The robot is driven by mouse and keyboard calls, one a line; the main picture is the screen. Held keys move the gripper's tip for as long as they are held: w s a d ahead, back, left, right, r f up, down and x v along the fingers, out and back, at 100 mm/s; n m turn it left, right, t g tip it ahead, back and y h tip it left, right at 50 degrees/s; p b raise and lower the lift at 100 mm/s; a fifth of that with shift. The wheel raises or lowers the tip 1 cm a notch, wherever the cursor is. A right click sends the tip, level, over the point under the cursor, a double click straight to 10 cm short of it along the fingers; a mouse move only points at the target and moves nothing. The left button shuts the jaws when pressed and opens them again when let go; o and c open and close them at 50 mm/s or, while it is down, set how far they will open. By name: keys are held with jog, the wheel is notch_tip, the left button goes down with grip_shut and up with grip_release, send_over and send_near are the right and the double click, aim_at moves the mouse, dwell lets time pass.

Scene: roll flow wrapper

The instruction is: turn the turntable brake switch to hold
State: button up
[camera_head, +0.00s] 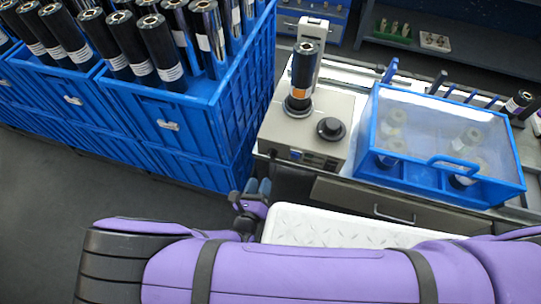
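A beige bench unit (275,125) stands at the centre. A dark roll with an orange and white label (304,70) stands upright on its round black base. A black round knob (331,128) sits on its top at the right. Its front face has small dark panels (313,159); I cannot make out which part is the brake switch or its setting. My gripper (258,187) has blue-grey fingertips and is just in front of and below the unit's left front corner, apart from the knob. Its fingers look close together, but the gap is too small to judge.
Blue crates (190,140) full of dark rolls stand at the left. A blue-framed clear cover (450,130) with rolls inside sits right of the unit. A drawer with a handle (393,217) is below. Grey floor is open at lower left.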

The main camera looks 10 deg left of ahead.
aim_at(270, 156)
jog(key=w, duration=1)
jog(key=shift+d, duration=0.4)
grip_shut()
